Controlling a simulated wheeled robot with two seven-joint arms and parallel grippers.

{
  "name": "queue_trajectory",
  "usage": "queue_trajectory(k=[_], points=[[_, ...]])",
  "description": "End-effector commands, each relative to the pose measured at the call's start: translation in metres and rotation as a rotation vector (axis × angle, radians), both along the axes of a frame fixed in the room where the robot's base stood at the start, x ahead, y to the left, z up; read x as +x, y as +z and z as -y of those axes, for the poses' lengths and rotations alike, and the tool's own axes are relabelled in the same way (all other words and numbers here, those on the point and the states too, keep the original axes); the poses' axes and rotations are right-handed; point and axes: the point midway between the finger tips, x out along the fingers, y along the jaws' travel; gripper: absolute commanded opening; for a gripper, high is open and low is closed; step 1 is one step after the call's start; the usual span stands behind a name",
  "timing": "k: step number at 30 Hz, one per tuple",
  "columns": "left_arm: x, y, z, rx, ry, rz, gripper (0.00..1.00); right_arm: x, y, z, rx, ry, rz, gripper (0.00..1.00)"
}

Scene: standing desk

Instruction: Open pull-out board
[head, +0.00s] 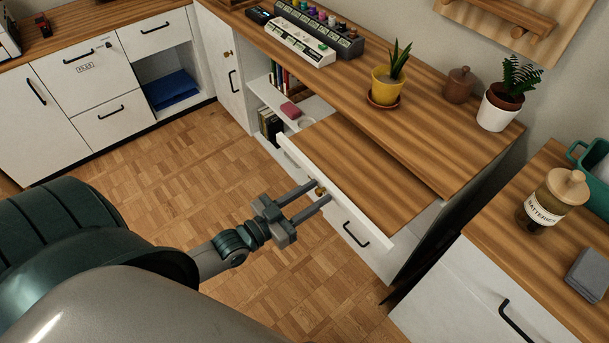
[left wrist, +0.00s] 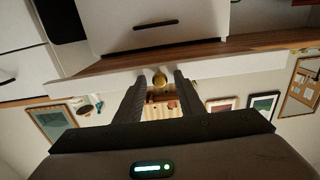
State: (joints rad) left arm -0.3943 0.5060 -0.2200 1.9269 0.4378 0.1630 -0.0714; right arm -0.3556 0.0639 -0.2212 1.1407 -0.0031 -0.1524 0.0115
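The pull-out board (head: 368,172) stands well out from under the desk top in the head view, its wood surface exposed. Its white front edge (head: 364,222) faces my left arm. A small brass knob (left wrist: 159,80) sits on that front and lies between the fingertips in the left wrist view. My left gripper (head: 319,191) has its two fingers spread around the knob, with a visible gap on each side in the wrist view. It is open and does not appear to squeeze the knob. My right gripper is in neither view.
A yellow pot plant (head: 388,87) on the desk top stands behind the board. A white drawer with a black handle (head: 355,235) is below the board. A side cabinet with a jar (head: 545,203) stands at the right. The parquet floor (head: 190,185) at left is clear.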

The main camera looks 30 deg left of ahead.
Motion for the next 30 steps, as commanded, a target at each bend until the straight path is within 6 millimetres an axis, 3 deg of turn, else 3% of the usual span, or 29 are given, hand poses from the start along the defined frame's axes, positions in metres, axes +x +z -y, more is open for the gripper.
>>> queue_trajectory(k=[8,14,30], points=[[-0.002,0.000,-0.001,0.000,0.000,0.000,0.35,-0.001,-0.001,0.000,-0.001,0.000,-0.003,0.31],[-0.016,-0.002,-0.005,0.000,0.000,-0.002,0.35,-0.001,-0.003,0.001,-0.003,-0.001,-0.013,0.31],[-0.095,-0.003,-0.034,0.002,0.000,-0.003,0.35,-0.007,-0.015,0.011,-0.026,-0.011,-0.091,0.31]])
